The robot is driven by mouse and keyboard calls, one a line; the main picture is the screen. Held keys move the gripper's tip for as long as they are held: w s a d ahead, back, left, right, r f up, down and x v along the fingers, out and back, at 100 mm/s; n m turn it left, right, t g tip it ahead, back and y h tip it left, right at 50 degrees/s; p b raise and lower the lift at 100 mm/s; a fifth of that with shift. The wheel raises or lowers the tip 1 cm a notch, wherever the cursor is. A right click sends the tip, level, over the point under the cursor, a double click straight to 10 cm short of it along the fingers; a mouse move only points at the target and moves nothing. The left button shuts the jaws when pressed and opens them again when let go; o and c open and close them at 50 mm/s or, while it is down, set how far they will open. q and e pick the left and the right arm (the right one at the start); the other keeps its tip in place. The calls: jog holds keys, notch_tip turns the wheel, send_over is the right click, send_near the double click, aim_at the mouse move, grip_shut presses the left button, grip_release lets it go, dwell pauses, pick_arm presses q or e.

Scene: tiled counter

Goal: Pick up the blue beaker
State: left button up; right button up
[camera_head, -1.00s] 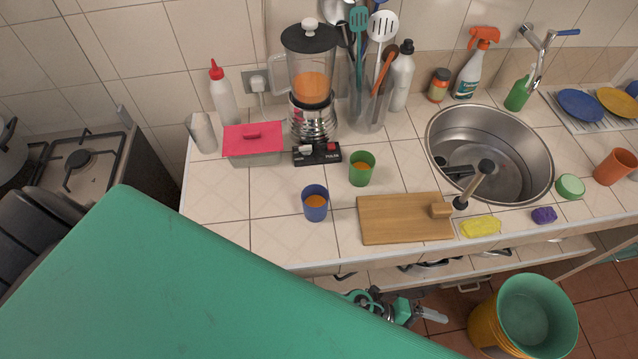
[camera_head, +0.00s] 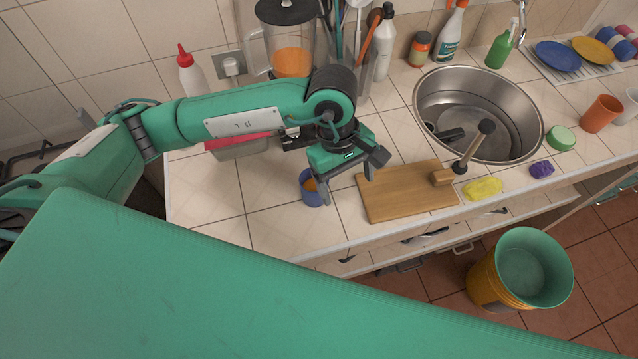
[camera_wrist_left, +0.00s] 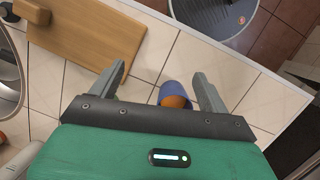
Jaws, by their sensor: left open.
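The blue beaker (camera_head: 311,190) stands on the tiled counter, left of the wooden cutting board, with something orange inside. My left gripper (camera_head: 346,188) is open and empty. In the head view it hangs over the counter beside the beaker and covers part of it. In the left wrist view, the beaker (camera_wrist_left: 174,93) lies beyond the open fingers (camera_wrist_left: 160,85), nearer the right finger, and its near part is hidden by the gripper body. I cannot see contact. My right gripper is not in view.
The cutting board (camera_head: 400,205) lies close on the right, with the sink (camera_head: 480,110) behind it. The blender (camera_head: 290,50) and pink-lidded box (camera_head: 238,145) stand behind my left arm. The green beaker's former spot is hidden by the arm. Bare tiles (camera_head: 275,232) lie in front.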

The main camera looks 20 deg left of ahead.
pick_arm(q)
jog(key=w+a+r+m+t+y, duration=0.1)
jog(key=w+a+r+m+y, duration=0.2)
jog(key=a, duration=0.4)
jog(key=p, duration=0.2)
send_near(314, 188)
jog(key=s, duration=0.2)
jog(key=shift+w+d+f, duration=0.2)
jog(key=shift+d+f, duration=0.25)
jog(key=shift+f, duration=0.05)
jog(key=shift+s+f+p, duration=0.15)
jog(key=shift+f+p, duration=0.3)
jog(key=shift+p, duration=0.35)
jog(key=f, duration=0.1)
jog(key=f+p, duration=0.2)
jog(key=f, duration=0.1)
jog(key=shift+s+a, duration=0.25)
jog(key=shift+f, duration=0.15)
jog(key=shift+w+f, duration=0.1)
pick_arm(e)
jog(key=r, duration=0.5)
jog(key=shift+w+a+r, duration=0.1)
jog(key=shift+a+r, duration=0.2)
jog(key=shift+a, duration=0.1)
pick_arm(q)
jog(key=shift+c, duration=0.9)
jog(key=c, duration=0.9)
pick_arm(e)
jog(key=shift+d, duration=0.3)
